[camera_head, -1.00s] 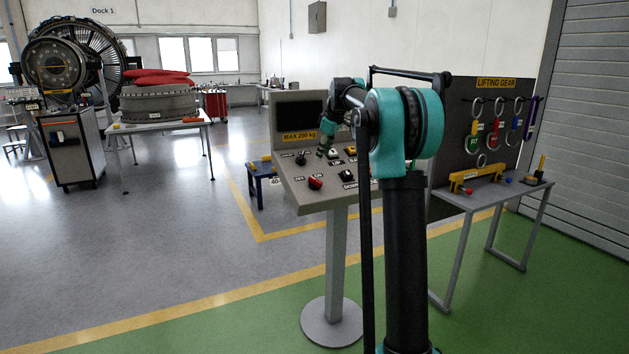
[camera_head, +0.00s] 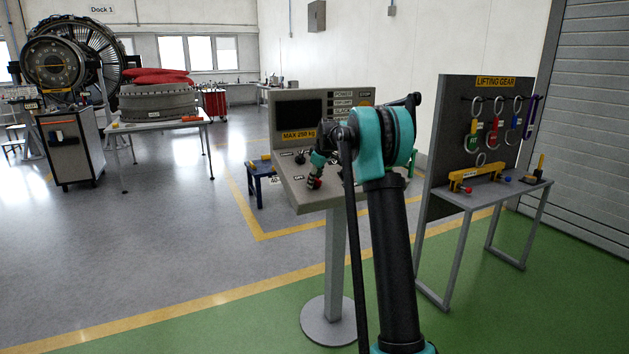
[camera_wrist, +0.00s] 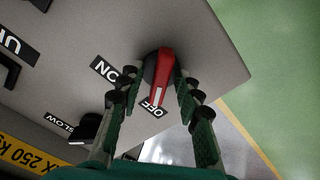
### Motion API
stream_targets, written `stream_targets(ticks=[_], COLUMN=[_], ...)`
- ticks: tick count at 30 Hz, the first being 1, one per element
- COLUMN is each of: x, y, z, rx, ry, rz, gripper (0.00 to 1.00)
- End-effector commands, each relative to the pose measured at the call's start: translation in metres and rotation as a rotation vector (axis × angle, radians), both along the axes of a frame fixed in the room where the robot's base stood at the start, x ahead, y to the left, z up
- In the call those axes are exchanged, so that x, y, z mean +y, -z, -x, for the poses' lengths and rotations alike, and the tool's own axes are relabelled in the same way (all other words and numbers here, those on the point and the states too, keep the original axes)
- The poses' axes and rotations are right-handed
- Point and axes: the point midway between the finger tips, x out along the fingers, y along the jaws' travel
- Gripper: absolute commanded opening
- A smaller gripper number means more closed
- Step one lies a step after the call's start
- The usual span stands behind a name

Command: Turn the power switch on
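The power switch (camera_wrist: 164,76) is a red rotary handle on a dark base near a corner of the console's grey panel. In the wrist view its white-marked end points to the OFF label (camera_wrist: 152,108), and the ON label (camera_wrist: 104,68) lies to its left. My gripper (camera_wrist: 158,97) is open, with one green finger on each side of the red handle. A gap shows between the fingers and the handle. In the head view my gripper (camera_head: 314,181) is down at the front-left of the console (camera_head: 300,197), partly covering the red switch.
A black selector by the SLOW label (camera_wrist: 84,128) and another black control (camera_wrist: 8,70) sit on the same panel. A MAX 250 kg sign (camera_head: 299,135) is on the console. A lifting gear bench (camera_head: 500,190) stands to the right. Open floor lies left of the console.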

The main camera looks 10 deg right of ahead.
Motion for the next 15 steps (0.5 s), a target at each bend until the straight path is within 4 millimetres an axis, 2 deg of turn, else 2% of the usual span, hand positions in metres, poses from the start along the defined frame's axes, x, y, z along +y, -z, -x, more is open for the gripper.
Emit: stream_targets(ticks=[7, 15], x=[0.0002, 0.0000], y=[0.0006, 0.0004], z=[-0.0002, 0.0000], rx=[0.000, 0.000], ry=[0.000, 0.000], rz=[0.000, 0.000], gripper=[0.34, 0.01])
